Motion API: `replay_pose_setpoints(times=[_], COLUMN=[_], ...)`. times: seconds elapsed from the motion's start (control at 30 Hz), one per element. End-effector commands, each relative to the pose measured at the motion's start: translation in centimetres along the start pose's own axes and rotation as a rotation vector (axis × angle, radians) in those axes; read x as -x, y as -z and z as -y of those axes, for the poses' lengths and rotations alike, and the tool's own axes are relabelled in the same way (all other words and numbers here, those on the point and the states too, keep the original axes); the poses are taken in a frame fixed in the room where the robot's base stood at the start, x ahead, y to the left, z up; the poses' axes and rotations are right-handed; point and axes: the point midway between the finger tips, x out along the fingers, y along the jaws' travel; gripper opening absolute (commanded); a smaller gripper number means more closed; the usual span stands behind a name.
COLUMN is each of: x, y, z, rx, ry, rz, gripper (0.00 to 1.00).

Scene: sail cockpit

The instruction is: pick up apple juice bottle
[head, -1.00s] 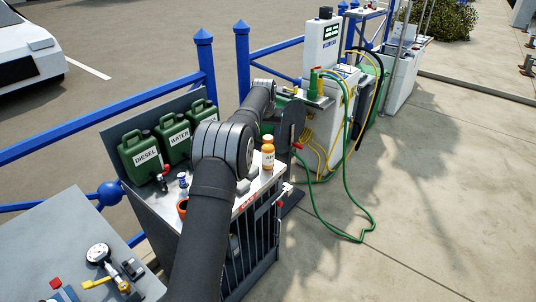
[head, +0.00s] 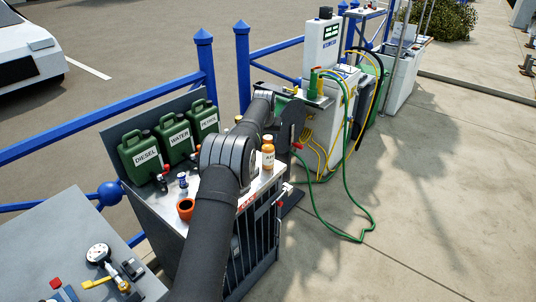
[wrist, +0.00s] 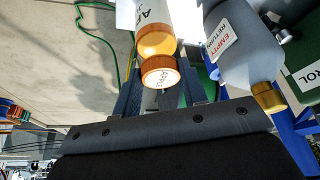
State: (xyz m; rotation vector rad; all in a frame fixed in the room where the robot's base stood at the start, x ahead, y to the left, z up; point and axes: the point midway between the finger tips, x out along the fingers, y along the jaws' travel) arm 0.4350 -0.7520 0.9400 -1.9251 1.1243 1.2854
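The apple juice bottle (head: 268,155) is orange with a white label and stands upright near the right end of the metal counter (head: 246,196). In the wrist view its orange cap (wrist: 160,73) points toward my gripper, with part of the label showing at the top edge. My gripper (wrist: 165,92) is open, with dark fingers spread to the left and right of the cap. Nothing is held. I cannot tell whether the cap lies between the fingers or just beyond them.
A grey bottle labelled "EMPTY RETURN" (wrist: 240,45) is close right of the juice bottle in the wrist view. Green diesel (head: 140,156), water (head: 175,137) and petrol (head: 204,119) cans line the counter's back. An orange cup (head: 185,208) stands at its near left.

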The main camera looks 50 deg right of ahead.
Motion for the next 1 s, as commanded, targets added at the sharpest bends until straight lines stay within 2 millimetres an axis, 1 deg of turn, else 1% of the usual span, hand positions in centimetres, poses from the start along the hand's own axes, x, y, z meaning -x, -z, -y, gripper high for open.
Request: replay_pose_setpoints(times=[0.3,0.43,0.57,0.67,0.7,0.87,1.0], x=[0.1,0.6,1.8,3.1,3.8,6.0,8.3], y=[0.1,0.3,0.8,1.4,1.7,1.1,0.3], z=[0.0,0.0,0.0,0.0,0.0,-2.4,-5.1], rx=[0.000,0.000,0.000,-0.001,-0.001,-0.004,-0.004], ry=[0.000,0.000,0.000,-0.001,-0.001,-0.001,-0.003], rz=[-0.002,-0.002,-0.005,-0.004,-0.005,-0.003,-0.002], gripper=[0.00,0.00,0.00,0.00,0.00,0.00,0.00])
